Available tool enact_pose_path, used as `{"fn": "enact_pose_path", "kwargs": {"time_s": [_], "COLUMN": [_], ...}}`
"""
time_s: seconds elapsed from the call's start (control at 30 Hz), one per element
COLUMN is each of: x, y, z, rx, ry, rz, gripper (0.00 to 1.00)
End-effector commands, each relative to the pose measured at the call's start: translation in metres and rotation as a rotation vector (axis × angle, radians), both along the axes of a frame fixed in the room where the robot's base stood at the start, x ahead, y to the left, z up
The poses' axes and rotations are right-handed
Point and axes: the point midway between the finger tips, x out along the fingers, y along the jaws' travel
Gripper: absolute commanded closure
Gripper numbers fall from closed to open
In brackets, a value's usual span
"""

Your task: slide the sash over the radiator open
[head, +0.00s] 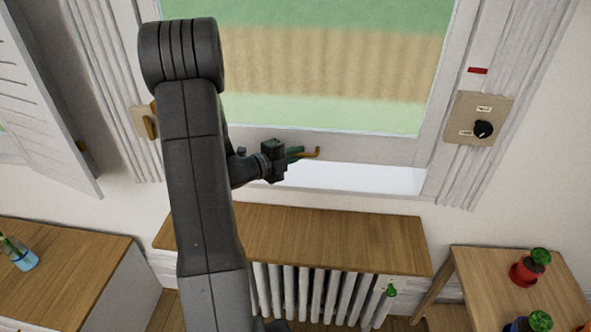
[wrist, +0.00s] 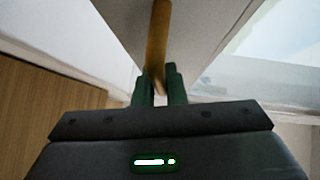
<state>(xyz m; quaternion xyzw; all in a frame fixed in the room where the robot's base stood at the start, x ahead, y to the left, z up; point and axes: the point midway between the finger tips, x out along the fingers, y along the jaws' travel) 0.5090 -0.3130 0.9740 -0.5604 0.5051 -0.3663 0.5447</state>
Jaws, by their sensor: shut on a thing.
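The white-framed sash (head: 375,150) stands above the radiator (head: 320,292), with green and tan scenery through its glass. A pale, bright strip shows below its bottom rail, which looks like a gap above the sill. A brass-coloured handle (head: 314,153) sticks out from the bottom rail. My gripper (head: 298,154) is at that handle, its green fingers shut on it. In the wrist view the handle (wrist: 158,40) runs up from between the two fingers (wrist: 159,86). My arm hides the left part of the sash.
A wooden shelf (head: 330,235) covers the radiator below. A control panel with a black knob (head: 484,129) is on the wall at right. A side table (head: 490,268) holds plants in pots at lower right. A wooden-topped cabinet (head: 75,265) with a blue vase stands at left, below an open shutter (head: 45,100).

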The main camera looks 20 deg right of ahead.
Motion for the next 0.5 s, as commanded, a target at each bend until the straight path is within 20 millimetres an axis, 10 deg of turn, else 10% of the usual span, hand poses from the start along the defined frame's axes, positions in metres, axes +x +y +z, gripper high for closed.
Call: {"fn": "enact_pose_path", "kwargs": {"time_s": [0.2,0.5], "x": [0.001,0.001], "y": [-0.001,-0.001], "z": [0.079,0.142], "rx": [-0.006,-0.004], "ry": [-0.010,-0.005], "rz": [0.000,-0.001], "gripper": [1.00,1.00]}}
